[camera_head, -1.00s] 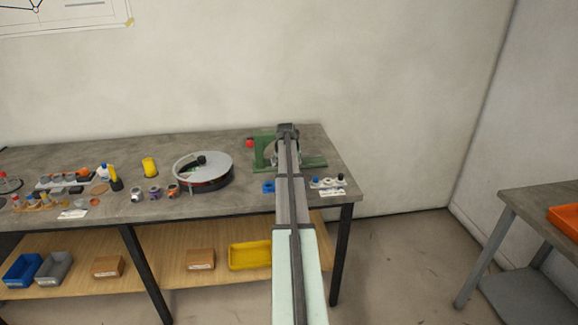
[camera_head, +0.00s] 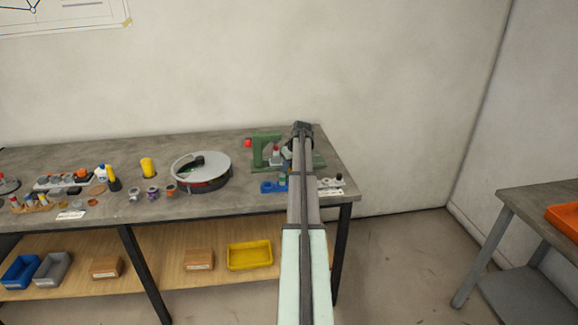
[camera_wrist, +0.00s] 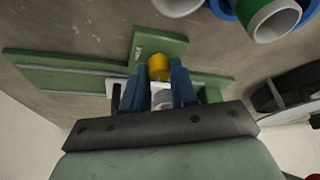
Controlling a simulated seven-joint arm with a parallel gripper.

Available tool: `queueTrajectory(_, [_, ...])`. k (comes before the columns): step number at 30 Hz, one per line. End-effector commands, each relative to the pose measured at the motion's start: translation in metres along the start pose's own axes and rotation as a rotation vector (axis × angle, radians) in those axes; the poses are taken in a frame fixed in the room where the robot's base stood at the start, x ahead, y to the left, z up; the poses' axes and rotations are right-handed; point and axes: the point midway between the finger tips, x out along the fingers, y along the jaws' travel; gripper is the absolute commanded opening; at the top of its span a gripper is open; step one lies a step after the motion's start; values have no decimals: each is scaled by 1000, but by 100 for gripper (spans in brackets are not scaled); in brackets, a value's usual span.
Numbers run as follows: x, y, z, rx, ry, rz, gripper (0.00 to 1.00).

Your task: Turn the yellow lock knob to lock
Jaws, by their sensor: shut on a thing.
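The yellow lock knob (camera_wrist: 158,67) shows in the wrist view between the tips of my gripper's two blue fingers. My gripper (camera_wrist: 157,80) is shut on it. A pale cylindrical part (camera_wrist: 162,98) sits between the fingers, below the knob in the picture. The green frame jig (camera_wrist: 60,75) lies around and behind the fingers, with pale rails along it. In the head view the green jig (camera_head: 259,150) stands at the right end of the bench. There my arm hides the knob and the fingertips. I cannot tell the knob's exact turn angle.
In the head view a blue holder (camera_head: 270,187) and small parts (camera_head: 334,182) lie in front of the jig. A round turntable (camera_head: 201,170) stands to its left, and a red piece (camera_head: 248,143) lies beside it. Bare wall (camera_head: 420,100) is behind.

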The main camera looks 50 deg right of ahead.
Motion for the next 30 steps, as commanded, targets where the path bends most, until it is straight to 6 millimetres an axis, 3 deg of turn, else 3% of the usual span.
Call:
queueTrajectory(21, [0, 1, -1, -64, 2, -25, 0])
queueTrajectory(22, [0, 1, -1, -63, 2, -25, 30])
queueTrajectory(30, [0, 1, 0, -63, 0, -25, 53])
